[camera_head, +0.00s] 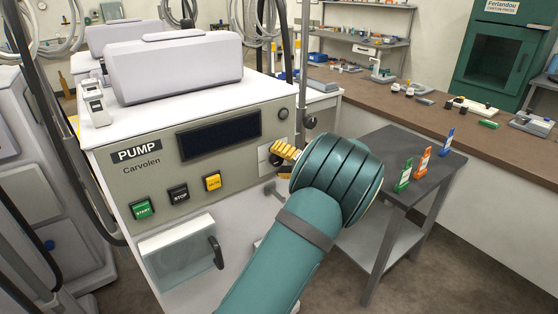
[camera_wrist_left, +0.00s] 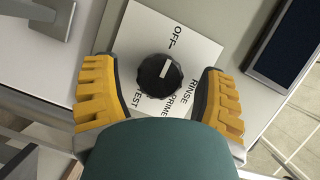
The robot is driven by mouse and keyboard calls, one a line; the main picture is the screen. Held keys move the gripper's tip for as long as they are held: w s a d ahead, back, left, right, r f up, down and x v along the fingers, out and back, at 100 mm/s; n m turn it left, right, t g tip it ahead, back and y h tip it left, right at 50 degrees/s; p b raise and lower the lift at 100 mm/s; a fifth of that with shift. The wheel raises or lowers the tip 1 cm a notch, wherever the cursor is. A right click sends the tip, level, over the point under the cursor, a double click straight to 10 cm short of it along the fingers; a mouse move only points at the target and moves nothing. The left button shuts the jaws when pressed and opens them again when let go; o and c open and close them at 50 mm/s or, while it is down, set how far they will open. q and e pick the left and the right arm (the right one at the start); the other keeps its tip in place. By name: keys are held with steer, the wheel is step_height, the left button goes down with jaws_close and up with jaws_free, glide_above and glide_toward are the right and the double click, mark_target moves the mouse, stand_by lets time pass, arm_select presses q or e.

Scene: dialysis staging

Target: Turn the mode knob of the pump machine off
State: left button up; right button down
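The pump machine (camera_head: 185,150) stands at the left in the head view, its front panel facing me. Its mode knob (camera_wrist_left: 159,75) is black and round with a white pointer line, on a white label plate (camera_wrist_left: 145,35) reading OFF, RINSE, PRIME and TEST. The pointer tilts up and right, toward the OFF and RINSE side; I cannot tell exactly which mark it meets. My left gripper (camera_head: 286,151) is at the panel's right end, hiding the knob in the head view. In the left wrist view its yellow fingers are open on either side of the knob, with gaps visible.
START (camera_head: 143,209), STOP (camera_head: 178,194) and yellow (camera_head: 213,182) buttons sit left of the knob, below a dark display (camera_head: 219,135). A pole (camera_head: 303,70) stands by the machine's right side. A grey side table (camera_head: 405,145) with three small coloured bottles stands to the right.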

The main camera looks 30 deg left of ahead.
arm_select(q)
steer(key=shift+d, duration=0.1)
steer(key=d+r, duration=0.1)
steer(key=d, duration=1)
steer(key=shift+d, duration=0.4)
steer(key=shift+r, duration=0.1)
steer(key=s+f+m+g+h, duration=0.1)
steer(key=s+f+h, duration=0.3)
steer(key=f, duration=0.5)
steer(key=s+d+f+m+h, duration=0.1)
steer(key=s+f+m+h, duration=0.2)
steer(key=f, duration=0.6)
steer(key=s+f+g+h, duration=0.1)
steer(key=s+f+h, duration=0.35)
steer(key=f, duration=0.45)
steer(key=s+d+f+n+t+h, duration=0.1)
steer(key=s+d+f+h, duration=0.2)
steer(key=s+d, duration=0.4)
steer(key=s+d+f+n+t+h, duration=0.1)
steer(key=s+d+f+t+h, duration=0.1)
steer(key=s+d+h, duration=0.4)
steer(key=shift+s+d+f+n+t, duration=0.35)
steer(key=shift+s+d+f, duration=0.25)
steer(key=shift+s, duration=0.35)
